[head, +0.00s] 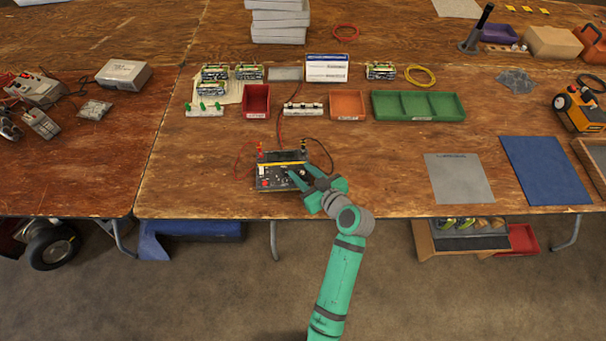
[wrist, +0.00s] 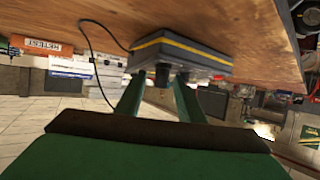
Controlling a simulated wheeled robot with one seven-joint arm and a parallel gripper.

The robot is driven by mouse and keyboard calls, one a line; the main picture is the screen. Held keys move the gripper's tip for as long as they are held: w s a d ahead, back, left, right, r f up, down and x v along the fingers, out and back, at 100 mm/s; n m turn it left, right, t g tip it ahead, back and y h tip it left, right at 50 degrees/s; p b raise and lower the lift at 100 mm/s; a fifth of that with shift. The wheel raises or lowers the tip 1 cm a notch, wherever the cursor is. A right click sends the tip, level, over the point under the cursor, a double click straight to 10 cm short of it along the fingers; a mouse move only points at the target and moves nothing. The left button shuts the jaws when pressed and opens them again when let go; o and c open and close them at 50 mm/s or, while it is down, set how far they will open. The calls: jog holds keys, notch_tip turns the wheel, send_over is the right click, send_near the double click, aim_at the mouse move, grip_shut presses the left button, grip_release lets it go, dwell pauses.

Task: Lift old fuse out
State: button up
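The charger (head: 268,180) is a dark box with a yellow stripe near the front edge of the bench. In the wrist view, the charger (wrist: 185,50) fills the upper middle. A short dark cylindrical piece (wrist: 162,75) sticks out of it; it may be the old fuse or its holder, I cannot tell which. My gripper (head: 295,176) is at the charger's right front part. In the wrist view, the two green fingers of my gripper (wrist: 160,84) are apart, one on each side of the dark piece. I see no clear contact. The fuse itself is not plainly visible.
Behind the charger stand a red bin (head: 257,101), a white rack (head: 304,109), an orange bin (head: 348,106) and a green divided tray (head: 418,106). Red and black leads lie around the charger. A grey mat (head: 459,179) and blue mat (head: 545,171) lie at right. Bare bench separates charger and mats.

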jog(key=shift+f, duration=0.25)
jog(key=c, duration=0.9)
jog(key=shift+s+a, duration=0.1)
jog(key=shift+a, duration=0.1)
jog(key=shift+a, duration=0.1)
